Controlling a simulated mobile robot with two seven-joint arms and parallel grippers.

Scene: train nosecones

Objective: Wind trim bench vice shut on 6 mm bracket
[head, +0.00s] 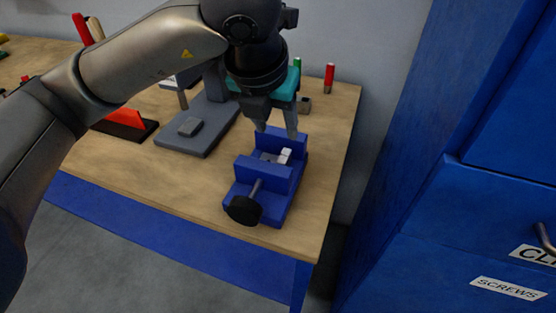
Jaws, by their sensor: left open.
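The blue bench vice (263,174) stands near the right front corner of the wooden bench. Its screw and black round handle (244,210) point toward the front edge. A small whitish bracket (286,155) sits in the gap between the two jaws, and a gap shows between it and the front jaw. My left gripper (278,131) points down over the back jaw of the vice, with its two fingers apart and nothing seen between them. The fingertips are close to the back jaw; I cannot tell whether they touch it. My right gripper is not in view.
A grey press-like stand (200,128) is left of the vice. A red upright piece on a black base (125,124) is further left. A red cylinder (329,78) stands at the back. Blue cabinets (470,230) rise to the right. The bench front is clear.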

